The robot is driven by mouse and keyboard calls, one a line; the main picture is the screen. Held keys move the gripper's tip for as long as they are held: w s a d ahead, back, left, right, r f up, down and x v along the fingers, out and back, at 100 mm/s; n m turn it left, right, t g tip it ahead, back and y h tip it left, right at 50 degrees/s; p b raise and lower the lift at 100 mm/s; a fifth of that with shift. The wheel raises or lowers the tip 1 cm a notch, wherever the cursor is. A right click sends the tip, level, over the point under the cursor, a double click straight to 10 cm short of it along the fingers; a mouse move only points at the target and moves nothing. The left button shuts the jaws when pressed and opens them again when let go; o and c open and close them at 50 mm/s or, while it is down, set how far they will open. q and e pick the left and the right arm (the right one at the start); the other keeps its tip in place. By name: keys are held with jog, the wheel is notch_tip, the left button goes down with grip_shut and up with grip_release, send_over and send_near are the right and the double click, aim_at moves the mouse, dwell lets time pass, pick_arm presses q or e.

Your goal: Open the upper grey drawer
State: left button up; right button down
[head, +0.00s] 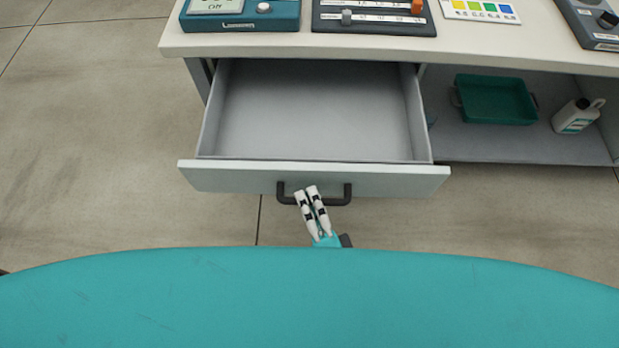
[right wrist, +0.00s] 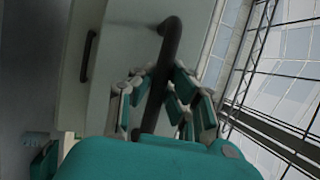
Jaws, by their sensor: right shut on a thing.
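The upper grey drawer (head: 315,110) is pulled well out under the worktop in the head view, and its inside is empty. Its pale front panel (head: 230,178) carries a dark bar handle (head: 338,201). My right gripper (head: 307,192) is shut on the handle near its middle. In the right wrist view the fingers (right wrist: 158,95) sit on both sides of the dark handle (right wrist: 170,40). My left gripper does not show.
The worktop (head: 400,48) above holds a teal meter (head: 240,14), a dark slider panel (head: 375,17), a colour chart (head: 482,10) and a grey device (head: 592,22). An open shelf (head: 480,142) at right holds a green tray (head: 495,100) and a white bottle (head: 577,116). Another dark handle (right wrist: 88,55) shows in the wrist view.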

jog(key=shift+s+f, duration=0.15)
jog(key=shift+s, duration=0.15)
jog(key=c, duration=1.3)
grip_release()
jog(key=shift+w, duration=0.1)
jog(key=v, duration=1.2)
